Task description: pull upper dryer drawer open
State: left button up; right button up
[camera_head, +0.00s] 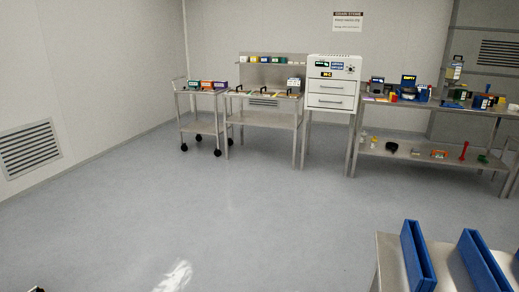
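The white dryer (333,70) stands against the back wall, right of centre, on a metal stand. Its front has two drawers, one above the other. The upper drawer (332,88) looks shut, flush with the front. The lower drawer (330,102) below it also looks shut. The drawers are small at this distance, and their handles show only faintly. Neither of my grippers can be made out in the head view. A tiny dark shape at the bottom left edge is too cut off to identify.
Left of the dryer are a metal bench (264,117) and a wheeled cart (200,122). Right of it is a long loaded table (420,158). Nearby at bottom right, a metal table (390,262) carries blue holders (417,255). The grey floor (200,210) between is clear.

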aim_at(316, 85)
jog(key=i+j, duration=0.1)
jog(key=i, duration=2.7)
jog(key=i+j, duration=0.15)
jog(key=i, duration=1.3)
jog(key=i+j, duration=0.1)
jog(key=i, duration=1.3)
jog(key=l+z, duration=0.05)
jog(key=l, duration=0.05)
